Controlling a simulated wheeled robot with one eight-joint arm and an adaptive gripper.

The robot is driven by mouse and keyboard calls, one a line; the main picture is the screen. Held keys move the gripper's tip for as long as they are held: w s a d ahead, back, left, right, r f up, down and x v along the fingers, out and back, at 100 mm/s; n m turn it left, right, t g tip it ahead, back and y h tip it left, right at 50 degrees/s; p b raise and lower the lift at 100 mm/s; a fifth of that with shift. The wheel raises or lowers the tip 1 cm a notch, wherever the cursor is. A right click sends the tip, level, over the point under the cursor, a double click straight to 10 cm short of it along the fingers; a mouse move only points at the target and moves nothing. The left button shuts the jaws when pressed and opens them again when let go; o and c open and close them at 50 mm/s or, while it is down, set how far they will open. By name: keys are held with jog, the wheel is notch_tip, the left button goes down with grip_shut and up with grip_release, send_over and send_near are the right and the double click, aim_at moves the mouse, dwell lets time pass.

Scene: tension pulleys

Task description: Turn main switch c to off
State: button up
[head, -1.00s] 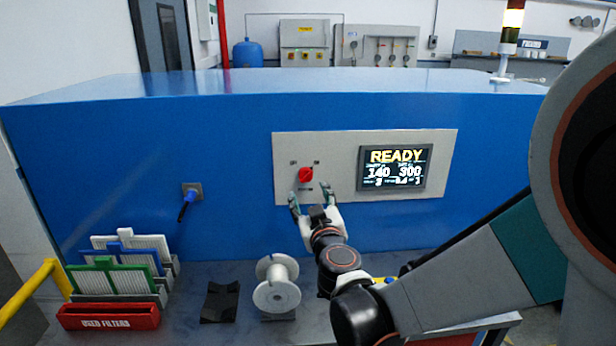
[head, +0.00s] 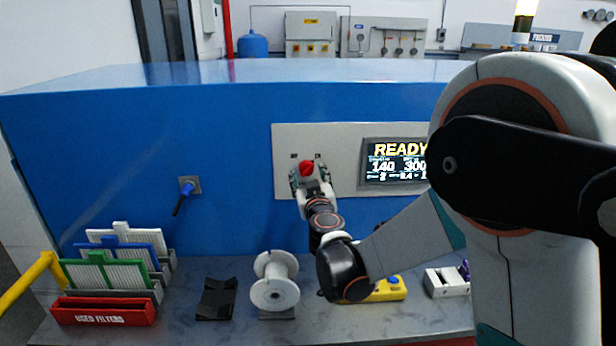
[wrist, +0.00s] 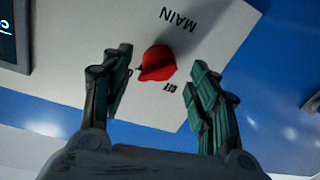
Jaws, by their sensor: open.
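The main switch is a red rotary knob (head: 306,167) on a light grey panel (head: 345,132) on the blue machine front. In the wrist view the red knob (wrist: 157,64) sits between the fingertips, under the printed word MAIN and beside an OFF mark. My gripper (head: 308,176) is at the panel with its fingers on either side of the knob. In the wrist view my gripper (wrist: 160,72) is open, with visible gaps between both fingers and the knob. In the head view the fingers partly cover the knob's lower part.
A READY display (head: 395,162) is right of the switch. On the bench are filters in racks, a red used filters bin (head: 102,312), a white spool (head: 275,285), a black block (head: 216,298) and a yellow box (head: 388,290).

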aim_at(307, 170)
jog(key=shift+w, duration=1.3)
jog(key=shift+c, duration=0.6)
jog(key=c, duration=0.9)
jog(key=n, duration=0.4)
jog(key=shift+n, duration=0.4)
jog(key=n, duration=0.4)
jog(key=shift+s+a+r+g+b, duration=0.1)
jog(key=shift+g+b, duration=0.2)
jog(key=n, duration=0.4)
jog(key=shift+n+h, duration=0.3)
jog(key=shift+c, duration=0.3)
jog(key=shift+o, duration=0.2)
jog(key=shift+r+n+h, duration=0.1)
jog(key=shift+n+h, duration=0.2)
jog(key=shift+n, duration=1.4)
